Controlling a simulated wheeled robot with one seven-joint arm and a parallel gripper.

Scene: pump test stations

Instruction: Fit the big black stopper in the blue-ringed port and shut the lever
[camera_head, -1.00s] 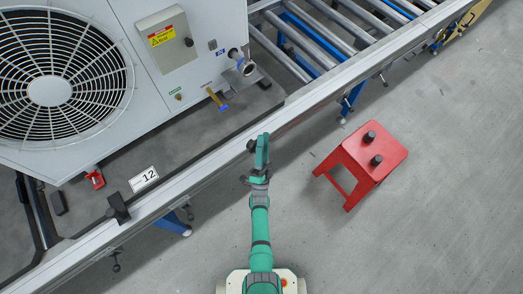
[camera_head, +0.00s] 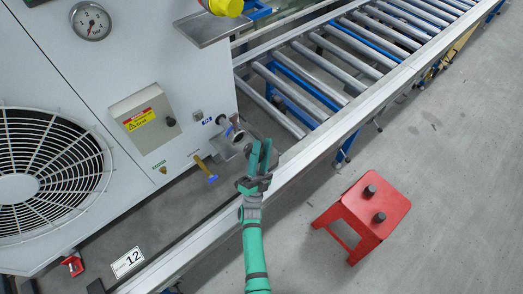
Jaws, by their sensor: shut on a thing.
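My gripper (camera_head: 260,158) is shut on a dark stopper (camera_head: 248,150), of which only a small part shows at the left of the green fingers. The grey pipe port (camera_head: 236,135) with a thin blue ring sticks out of the right side of the white machine. The stopper is just below and right of the port mouth; I cannot tell whether they touch. A brass lever with a blue grip (camera_head: 206,169) is on the machine front, left of the gripper.
A red stool (camera_head: 370,212) at the right carries two black stoppers (camera_head: 370,191). A roller conveyor (camera_head: 330,75) runs to the upper right. Its long metal side rail (camera_head: 310,150) passes under my arm. A grey shelf (camera_head: 212,28) juts from the machine above.

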